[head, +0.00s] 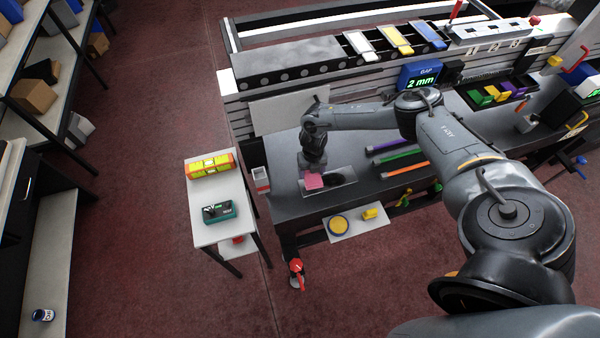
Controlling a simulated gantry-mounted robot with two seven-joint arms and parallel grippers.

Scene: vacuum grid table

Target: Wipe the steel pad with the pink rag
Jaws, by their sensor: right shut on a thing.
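My right gripper (313,168) points down over the left part of the dark table and is shut on the pink rag (314,181). The rag is a small pink block-like shape just under the fingers. The steel pad (346,186) is a flat grey rectangle under and to the right of the rag, with a dark patch on it. The rag is at the pad's left part. I cannot tell whether it presses on the surface. The gripper and rag hide part of the pad. My left gripper is not in view.
Purple, green and orange bars (402,155) lie right of the pad. A white container (261,180) stands at the table's left edge. A side table (233,186) holds a yellow-orange level and a teal device. A blue display (420,75) reads "GAP 2 mm".

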